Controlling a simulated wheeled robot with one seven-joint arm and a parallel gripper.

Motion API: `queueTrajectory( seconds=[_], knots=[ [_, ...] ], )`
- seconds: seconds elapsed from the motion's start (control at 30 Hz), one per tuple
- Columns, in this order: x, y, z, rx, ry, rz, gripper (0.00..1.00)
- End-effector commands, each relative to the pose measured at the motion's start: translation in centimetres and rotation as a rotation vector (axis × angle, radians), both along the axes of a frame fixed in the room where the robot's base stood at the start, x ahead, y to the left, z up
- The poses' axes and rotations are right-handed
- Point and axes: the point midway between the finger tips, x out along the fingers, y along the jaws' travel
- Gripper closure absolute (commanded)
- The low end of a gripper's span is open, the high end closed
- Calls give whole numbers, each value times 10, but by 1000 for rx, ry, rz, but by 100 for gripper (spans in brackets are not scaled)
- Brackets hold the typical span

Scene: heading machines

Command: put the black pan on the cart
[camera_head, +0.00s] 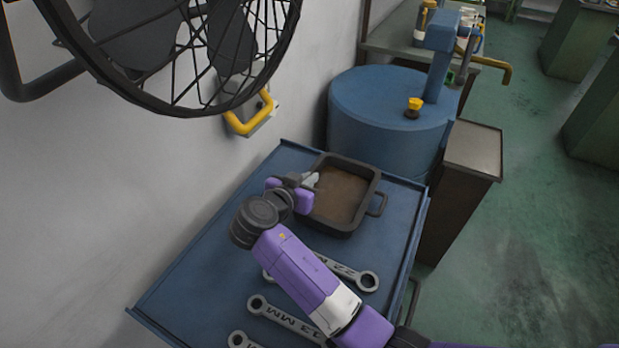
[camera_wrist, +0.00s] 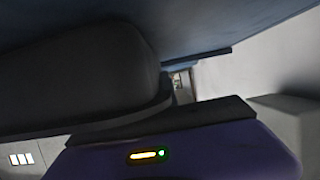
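The black pan (camera_head: 336,228) is a square, deep pan with a brownish inside and a loop handle on its right side. It is at the far end of the blue cart top (camera_head: 215,240) in the head view and looks level. My gripper (camera_head: 311,181) is at the pan's left side, with its grey fingertips at the rim. The pan's left handle is hidden behind my gripper. The wrist view is filled by close, dark surfaces, and I cannot tell from it whether the fingers are closed on the pan.
Several wrenches (camera_head: 275,314) lie on the near part of the cart top, under my arm. A blue drum (camera_head: 380,110) stands behind the cart, with a brown cabinet (camera_head: 472,150) to its right. A spoked wheel (camera_head: 190,105) overhangs at upper left. Green floor (camera_head: 530,230) is clear at right.

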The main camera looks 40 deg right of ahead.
Motion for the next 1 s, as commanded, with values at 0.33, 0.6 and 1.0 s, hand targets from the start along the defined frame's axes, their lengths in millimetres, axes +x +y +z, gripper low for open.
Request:
queueTrajectory(
  seconds=[0.33, 0.6, 1.0],
  knots=[
    [0, 0, -1, 0, 0, 0, 75],
    [0, 0, 0, 0, 0, 0, 75],
    [-18, 49, 21, 0, -2, 6, 75]
  ],
)
